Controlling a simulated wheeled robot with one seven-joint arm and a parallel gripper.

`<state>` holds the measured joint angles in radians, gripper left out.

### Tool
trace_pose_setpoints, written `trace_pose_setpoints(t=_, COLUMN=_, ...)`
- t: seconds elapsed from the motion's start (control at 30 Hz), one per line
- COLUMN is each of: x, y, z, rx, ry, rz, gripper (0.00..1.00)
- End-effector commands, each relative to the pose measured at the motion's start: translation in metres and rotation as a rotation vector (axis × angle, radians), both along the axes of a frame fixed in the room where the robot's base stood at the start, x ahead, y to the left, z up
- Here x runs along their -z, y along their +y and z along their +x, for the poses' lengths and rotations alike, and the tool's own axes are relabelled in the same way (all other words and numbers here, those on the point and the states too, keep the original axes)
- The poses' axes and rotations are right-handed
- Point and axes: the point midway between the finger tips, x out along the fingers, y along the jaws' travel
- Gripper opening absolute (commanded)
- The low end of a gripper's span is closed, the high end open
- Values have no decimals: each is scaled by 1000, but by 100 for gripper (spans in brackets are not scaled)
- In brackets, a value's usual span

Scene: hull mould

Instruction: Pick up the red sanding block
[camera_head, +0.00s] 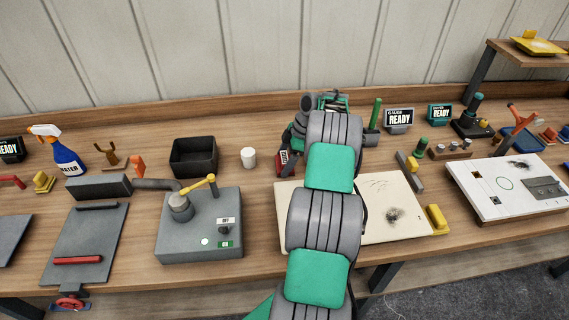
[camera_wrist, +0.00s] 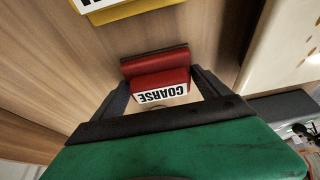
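The red sanding block (camera_wrist: 160,84) lies in the middle of the wrist view, with a white COARSE label on its near face. In the head view, a small red part of it (camera_head: 283,163) shows beside my arm. My gripper (camera_wrist: 161,80) has its two fingers apart, one at each side of the block. The fingertips are close to its sides; narrow gaps seem to show, and firm contact is not visible. In the head view, my arm hides most of the gripper.
A yellow block (camera_wrist: 125,9) with a white label lies just beyond the red one. A pale board (camera_head: 385,222) lies right of the red block. The bench's back ledge is close behind.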

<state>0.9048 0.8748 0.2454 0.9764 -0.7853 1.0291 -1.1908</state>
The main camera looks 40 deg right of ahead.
Motion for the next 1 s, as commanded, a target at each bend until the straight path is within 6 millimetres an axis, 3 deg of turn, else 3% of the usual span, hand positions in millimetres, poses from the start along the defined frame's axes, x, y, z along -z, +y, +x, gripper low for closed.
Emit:
trace_pose_setpoints(t=0.47, x=-1, y=0, z=0, rx=0, ry=-1, rz=-1, gripper=40)
trace_pose_setpoints(t=0.77, x=-4, y=-1, z=0, rx=0, ry=-2, rz=-1, gripper=40)
trace_pose_setpoints(t=1.0, x=-35, y=-1, z=-3, rx=1, ry=-4, rz=-4, gripper=40)
